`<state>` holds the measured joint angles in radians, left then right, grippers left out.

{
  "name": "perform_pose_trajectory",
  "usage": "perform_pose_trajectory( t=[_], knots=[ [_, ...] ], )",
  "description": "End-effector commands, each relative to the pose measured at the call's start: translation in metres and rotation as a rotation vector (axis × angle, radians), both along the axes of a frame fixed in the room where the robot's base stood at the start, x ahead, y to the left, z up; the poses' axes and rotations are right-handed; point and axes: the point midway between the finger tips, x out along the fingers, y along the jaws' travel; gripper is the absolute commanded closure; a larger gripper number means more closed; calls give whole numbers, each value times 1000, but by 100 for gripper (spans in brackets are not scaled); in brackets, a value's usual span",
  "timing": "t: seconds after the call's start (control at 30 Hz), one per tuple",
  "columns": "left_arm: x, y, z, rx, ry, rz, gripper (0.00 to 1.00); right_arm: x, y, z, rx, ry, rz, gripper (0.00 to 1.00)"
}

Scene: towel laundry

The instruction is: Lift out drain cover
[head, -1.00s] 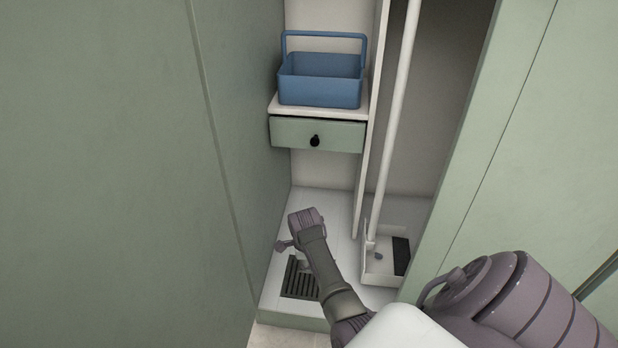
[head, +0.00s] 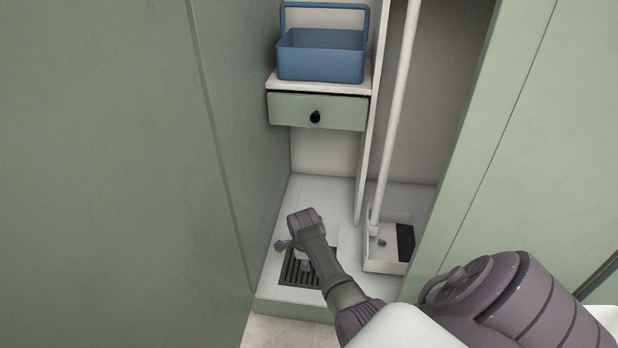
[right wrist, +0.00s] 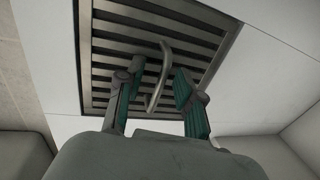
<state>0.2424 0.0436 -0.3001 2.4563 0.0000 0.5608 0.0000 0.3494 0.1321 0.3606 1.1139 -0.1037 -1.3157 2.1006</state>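The drain cover (head: 297,270) is a dark slatted square grate in the white cabinet floor. My right arm partly hides it in the head view. In the right wrist view the drain cover (right wrist: 115,40) fills the upper middle, and a thin curved handle (right wrist: 158,78) stands out from it. My right gripper (right wrist: 158,82) is open, with one teal-padded finger on each side of the handle. I cannot tell whether either finger touches it. In the head view the right gripper (head: 292,254) is over the grate. My left gripper is not in view.
A blue basket (head: 320,62) stands on a shelf above a green drawer (head: 317,110) with a black knob. A white pole (head: 393,120) rises from a white tray (head: 383,266) right of the grate. Green panels (head: 110,170) close in the left side.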

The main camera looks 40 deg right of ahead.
Motion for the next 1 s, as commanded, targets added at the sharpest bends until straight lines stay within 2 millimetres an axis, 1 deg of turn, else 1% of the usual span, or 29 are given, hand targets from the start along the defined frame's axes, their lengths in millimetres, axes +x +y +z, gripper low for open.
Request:
perform_pose_trajectory(
  t=[0.07,0.3,0.77,0.93,1.0],
  knots=[
    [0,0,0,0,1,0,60,0,0,1,0,0,0,64],
    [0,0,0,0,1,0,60,0,0,1,0,0,0,100],
    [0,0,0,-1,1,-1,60,0,0,1,-1,-1,0,100],
    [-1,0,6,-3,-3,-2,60,0,0,11,0,-1,0,100],
    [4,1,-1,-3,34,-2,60,0,0,19,0,-2,-1,100]
  ],
)
